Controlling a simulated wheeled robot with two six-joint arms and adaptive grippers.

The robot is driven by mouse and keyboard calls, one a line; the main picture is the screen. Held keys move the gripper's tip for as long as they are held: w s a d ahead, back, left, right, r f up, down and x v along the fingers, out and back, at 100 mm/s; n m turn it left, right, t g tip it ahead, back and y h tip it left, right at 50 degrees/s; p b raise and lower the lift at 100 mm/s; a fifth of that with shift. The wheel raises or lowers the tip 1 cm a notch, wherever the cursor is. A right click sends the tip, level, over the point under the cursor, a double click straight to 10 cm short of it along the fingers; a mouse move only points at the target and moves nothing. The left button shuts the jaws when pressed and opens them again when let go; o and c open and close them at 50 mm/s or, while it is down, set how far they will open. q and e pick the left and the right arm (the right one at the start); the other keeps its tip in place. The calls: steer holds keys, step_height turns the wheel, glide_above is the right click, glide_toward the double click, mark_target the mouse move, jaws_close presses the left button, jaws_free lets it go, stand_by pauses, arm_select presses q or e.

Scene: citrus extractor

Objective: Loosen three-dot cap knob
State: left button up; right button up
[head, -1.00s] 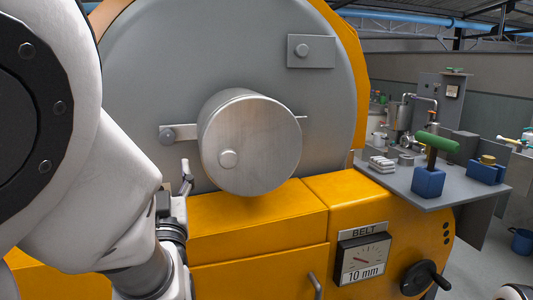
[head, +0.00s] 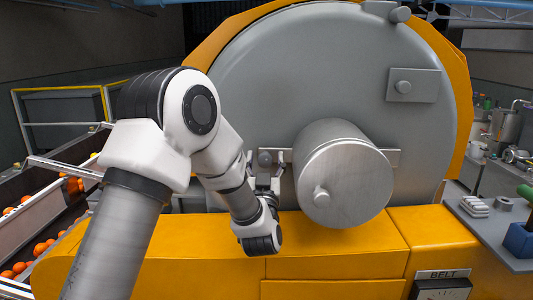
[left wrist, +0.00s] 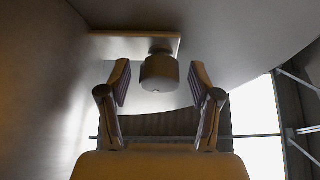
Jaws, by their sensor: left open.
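A grey round knob (head: 265,158) sits at the left end of a flat bar (head: 281,156) on the big grey disc cover (head: 290,90). My left gripper (head: 266,184) is just below it, partly hidden by its own wrist. In the left wrist view the knob (left wrist: 159,72) stands between and slightly beyond the tips of my open left gripper (left wrist: 160,80), with a gap on both sides. I cannot make out dots on any knob.
A large metal drum (head: 345,175) juts out right of the gripper. The yellow machine housing (head: 330,245) lies below. A conveyor with oranges (head: 40,248) is at the left, and a side table (head: 490,225) at the right.

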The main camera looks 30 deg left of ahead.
arm_select(q)
steer(key=shift+a, duration=0.1)
steer(key=c, duration=1.2)
steer(key=shift+f+n+y+b, duration=0.15)
steer(key=shift+n+y+b, duration=0.25)
steer(key=shift+n+b, duration=0.45)
steer(key=n+g+y+b, duration=0.1)
steer(key=n+g+b, duration=0.1)
steer(key=n+b, duration=0.1)
steer(key=shift+n+y+b, duration=0.25)
steer(key=shift+y+b, duration=0.05)
steer(key=shift+b, duration=0.1)
steer(key=shift+r+n+g+y+b, duration=0.2)
steer(key=shift+n+g+y+b, duration=0.4)
steer(key=shift+n+b, duration=0.8)
steer(key=shift+n+p, duration=0.3)
steer(key=shift+n, duration=0.1)
